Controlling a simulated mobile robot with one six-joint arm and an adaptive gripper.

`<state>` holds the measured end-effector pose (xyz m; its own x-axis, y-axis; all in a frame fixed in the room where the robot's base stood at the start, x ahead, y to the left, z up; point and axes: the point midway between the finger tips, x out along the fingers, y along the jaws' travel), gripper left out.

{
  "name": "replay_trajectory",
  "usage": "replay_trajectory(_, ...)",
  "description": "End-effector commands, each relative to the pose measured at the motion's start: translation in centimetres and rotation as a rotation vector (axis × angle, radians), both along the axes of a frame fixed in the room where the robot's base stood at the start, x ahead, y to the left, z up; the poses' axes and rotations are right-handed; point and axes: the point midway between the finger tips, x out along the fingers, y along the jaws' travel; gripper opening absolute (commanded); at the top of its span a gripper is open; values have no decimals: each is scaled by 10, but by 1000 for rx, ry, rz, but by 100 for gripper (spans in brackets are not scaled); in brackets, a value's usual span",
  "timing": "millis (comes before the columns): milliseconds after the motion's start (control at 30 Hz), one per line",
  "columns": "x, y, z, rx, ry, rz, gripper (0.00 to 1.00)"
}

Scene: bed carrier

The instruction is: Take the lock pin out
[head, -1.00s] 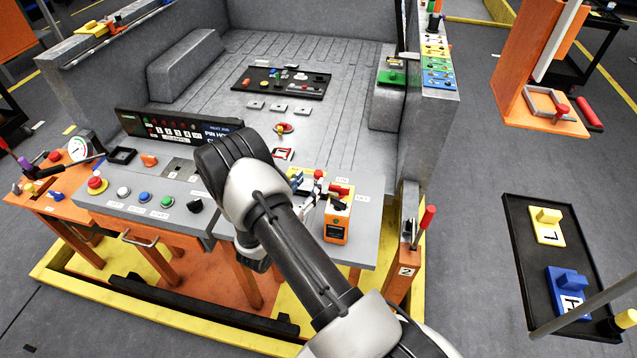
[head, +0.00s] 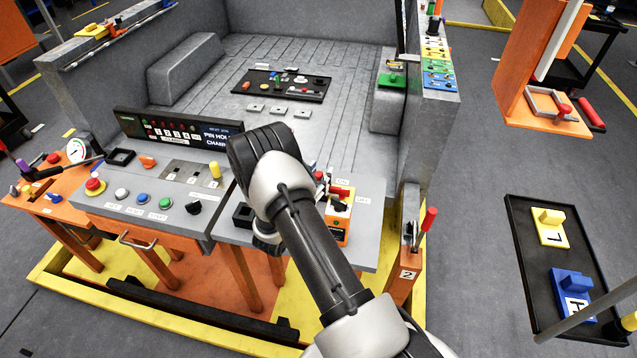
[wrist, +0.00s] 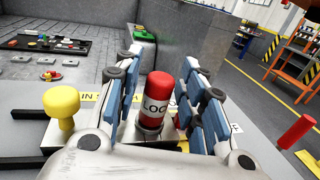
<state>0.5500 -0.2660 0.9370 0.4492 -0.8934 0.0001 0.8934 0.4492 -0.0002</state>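The red lock pin (wrist: 157,98) stands upright in the wrist view, with part of its white "LOC…" lettering showing. Its lower end sits in a metal collar on the grey bench top. My gripper (wrist: 160,62) is open, with one blue-padded finger on each side of the pin. Narrow gaps seem to show between pads and pin. In the head view my arm and wrist hide most of the gripper and the pin.
A yellow knob (wrist: 62,104) stands left of my gripper. An orange box (head: 337,222) sits on the bench at right. A red-handled lever (head: 427,219) rises on an orange post further right. A control panel (head: 150,200) with buttons lies left.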

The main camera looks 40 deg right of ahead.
Motion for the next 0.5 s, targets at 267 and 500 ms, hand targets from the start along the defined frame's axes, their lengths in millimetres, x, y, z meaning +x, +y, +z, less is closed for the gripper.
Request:
replay_trajectory(267, 0, 0, 0, 0, 0, 0, 16)
replay_trajectory(500, 0, 0, 0, 0, 0, 0, 0)
